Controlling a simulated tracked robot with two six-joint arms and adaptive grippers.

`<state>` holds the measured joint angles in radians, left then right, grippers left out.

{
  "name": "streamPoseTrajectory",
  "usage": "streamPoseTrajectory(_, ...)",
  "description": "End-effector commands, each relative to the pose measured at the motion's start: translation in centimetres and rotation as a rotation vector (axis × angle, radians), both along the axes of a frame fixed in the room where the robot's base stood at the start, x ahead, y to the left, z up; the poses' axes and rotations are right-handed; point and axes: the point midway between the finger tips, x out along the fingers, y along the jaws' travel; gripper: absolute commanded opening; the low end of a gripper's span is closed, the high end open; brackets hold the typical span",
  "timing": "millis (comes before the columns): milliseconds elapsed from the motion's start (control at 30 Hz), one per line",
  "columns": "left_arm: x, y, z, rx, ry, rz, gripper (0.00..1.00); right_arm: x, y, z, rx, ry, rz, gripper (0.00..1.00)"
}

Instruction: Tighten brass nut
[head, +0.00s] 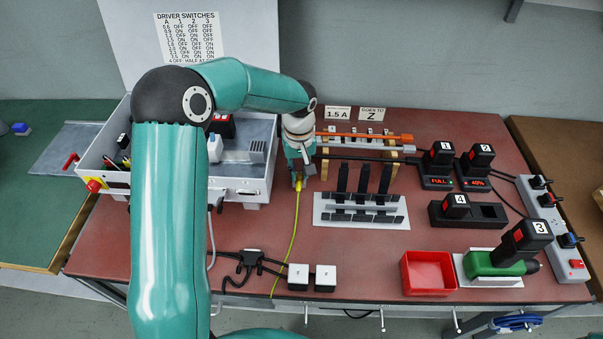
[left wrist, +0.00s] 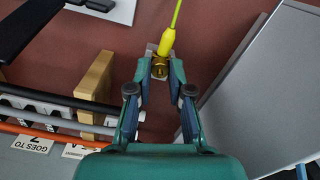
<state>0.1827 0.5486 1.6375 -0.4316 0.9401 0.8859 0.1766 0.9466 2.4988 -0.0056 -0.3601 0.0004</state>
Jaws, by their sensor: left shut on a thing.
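My left gripper (head: 300,180) reaches down beside the right wall of the grey box, at the end of a yellow-green cable (head: 294,225). In the left wrist view its fingertips (left wrist: 161,75) are shut on the brass nut (left wrist: 160,69). A yellow plug body (left wrist: 166,42) with the cable joins the nut on its far side. The fingertips partly cover the nut, so its thread and seating cannot be made out. In the head view the nut is too small to tell apart. My right gripper is not in view.
The open grey box (head: 262,180) stands close to the left gripper. A wooden rack (head: 325,168) with rods and a black-bladed stand (head: 360,220) are to its right. Numbered batteries, a red bin (head: 428,274) and a green screwdriver (head: 495,264) lie farther right.

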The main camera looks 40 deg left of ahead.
Motion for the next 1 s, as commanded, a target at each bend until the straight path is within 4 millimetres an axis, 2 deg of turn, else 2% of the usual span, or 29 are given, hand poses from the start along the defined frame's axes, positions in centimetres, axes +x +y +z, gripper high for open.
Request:
streamPoseTrajectory(300, 0.4, 0.0, 0.4, 0.002, -0.014, -0.452, 0.00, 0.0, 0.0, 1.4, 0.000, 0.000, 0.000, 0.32)
streamPoseTrajectory(633, 0.4, 0.0, 0.4, 0.004, -0.014, -0.694, 0.00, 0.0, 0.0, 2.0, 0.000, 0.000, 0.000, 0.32)
streamPoseTrajectory(1000, 0.3, 0.1, 0.4, 0.004, -0.011, -1.206, 0.00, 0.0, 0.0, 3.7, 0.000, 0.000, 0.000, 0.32)
